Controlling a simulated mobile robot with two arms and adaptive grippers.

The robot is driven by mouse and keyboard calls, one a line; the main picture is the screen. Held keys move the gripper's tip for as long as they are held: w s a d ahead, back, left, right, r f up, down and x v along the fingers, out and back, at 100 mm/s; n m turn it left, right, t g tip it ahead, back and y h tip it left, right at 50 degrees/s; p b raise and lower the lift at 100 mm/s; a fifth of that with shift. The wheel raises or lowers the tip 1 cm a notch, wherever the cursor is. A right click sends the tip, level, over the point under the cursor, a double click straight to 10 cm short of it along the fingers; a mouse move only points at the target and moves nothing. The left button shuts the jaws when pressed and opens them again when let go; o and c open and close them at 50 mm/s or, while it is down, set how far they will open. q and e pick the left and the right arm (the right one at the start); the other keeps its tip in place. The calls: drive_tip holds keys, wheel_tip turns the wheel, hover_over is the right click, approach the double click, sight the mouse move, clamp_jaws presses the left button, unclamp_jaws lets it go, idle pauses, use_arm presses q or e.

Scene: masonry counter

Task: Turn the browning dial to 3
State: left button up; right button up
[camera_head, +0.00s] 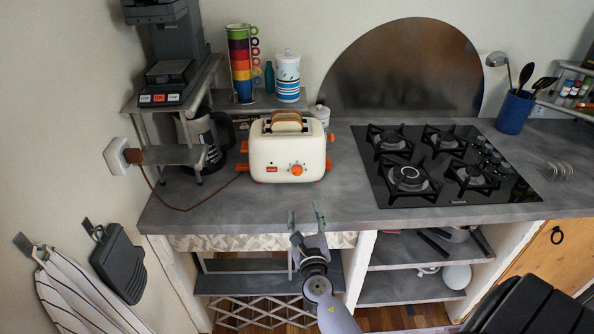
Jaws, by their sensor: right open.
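A cream toaster (265,151) stands on the grey counter, with bread (287,118) showing in its top slot. Its orange browning dial (296,169) is on the front face, right of a small red label. The dial's marks are too small to read. Orange levers stick out at the toaster's sides. My right gripper (306,212) is at the counter's front edge, below and in front of the toaster. Its two fingers are apart, pointing toward the toaster, with nothing between them. It is clear of the dial. My left gripper is not in view.
A black gas hob (440,165) fills the counter to the right. A cord (190,207) runs from the toaster's left to a wall socket (118,156). A coffee pot (207,140) stands left; stacked cups (240,62) and a canister (288,76) stand behind. Counter before the toaster is clear.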

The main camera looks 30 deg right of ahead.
sight(297, 173)
drive_tip(key=x, duration=0.4)
drive_tip(key=shift+w+d+r, duration=0.1)
drive_tip(key=shift+d, duration=0.3)
drive_tip(key=b+x, duration=0.1)
drive_tip(key=x, duration=1)
drive_tip(key=shift+w, duration=0.3)
drive_tip(key=shift+w+d, duration=0.2)
drive_tip(key=shift+w, duration=0.4)
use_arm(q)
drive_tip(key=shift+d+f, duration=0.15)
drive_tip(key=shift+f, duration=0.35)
use_arm(e)
drive_tip(key=shift+c, duration=0.2)
clamp_jaws()
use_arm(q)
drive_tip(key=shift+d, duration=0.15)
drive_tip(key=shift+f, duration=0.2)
